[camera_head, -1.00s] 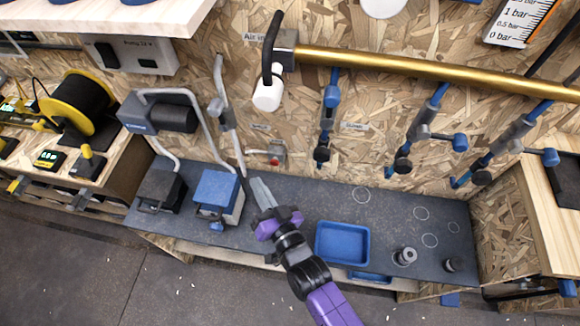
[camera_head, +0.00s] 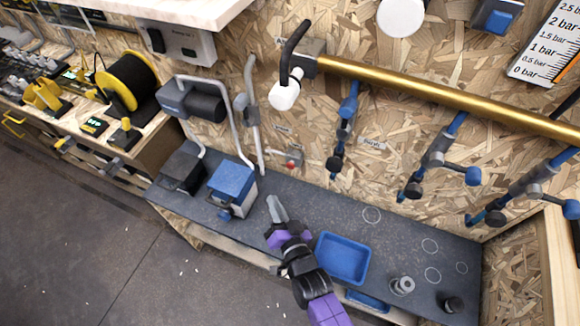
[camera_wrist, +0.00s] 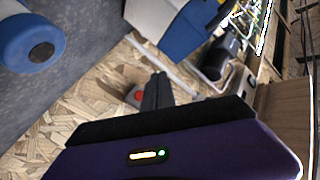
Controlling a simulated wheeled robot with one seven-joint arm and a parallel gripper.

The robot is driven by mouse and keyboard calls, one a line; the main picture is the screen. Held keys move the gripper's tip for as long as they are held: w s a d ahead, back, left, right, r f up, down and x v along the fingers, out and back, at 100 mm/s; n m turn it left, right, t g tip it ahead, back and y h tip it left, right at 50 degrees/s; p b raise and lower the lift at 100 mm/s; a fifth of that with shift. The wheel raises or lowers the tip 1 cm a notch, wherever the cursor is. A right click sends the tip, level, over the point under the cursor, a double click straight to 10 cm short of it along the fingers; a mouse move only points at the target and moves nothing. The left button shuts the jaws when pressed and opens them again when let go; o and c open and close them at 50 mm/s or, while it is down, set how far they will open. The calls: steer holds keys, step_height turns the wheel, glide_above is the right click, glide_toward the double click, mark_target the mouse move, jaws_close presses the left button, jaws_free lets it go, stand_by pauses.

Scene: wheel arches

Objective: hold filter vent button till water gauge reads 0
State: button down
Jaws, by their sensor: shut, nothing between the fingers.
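A small red button (camera_head: 290,163) sits on a metal fitting low on the chipboard wall, under a small label too blurred to read. I cannot confirm that it is the filter vent button. The red button also shows in the wrist view (camera_wrist: 137,95), just left of the fingertips. My gripper (camera_head: 275,206) is shut and empty over the dark bench, in front of the button and apart from it. In the wrist view, its closed fingers (camera_wrist: 157,90) point toward the wall. A water gauge cannot be made out; a scale marked in bar (camera_head: 548,52) is at upper right.
A blue-lidded box (camera_head: 232,183) and a dark box (camera_head: 183,170) stand left of my gripper. A blue tray (camera_head: 342,258) lies to its right. A grey hose (camera_head: 252,110) runs down the wall left of the button. Blue-handled valves (camera_head: 437,158) hang at right.

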mark_target(291, 166)
steer(key=shift+w+f+b, duration=0.1)
steer(key=shift+b, duration=0.2)
steer(key=w+d+b, duration=0.3)
steer(key=w+b, duration=0.5)
steer(key=b, duration=0.6)
steer(key=shift+b, duration=0.35)
steer(key=shift+w, duration=0.15)
stand_by(1.4)
steer(key=shift+w+d+b, duration=0.15)
steer(key=shift+w+b, duration=0.15)
steer(key=shift+b, duration=0.1)
steer(key=shift+w+d+b, duration=0.2)
steer(key=shift+w+b, duration=0.2)
steer(key=shift+w, duration=0.05)
stand_by(3.5)
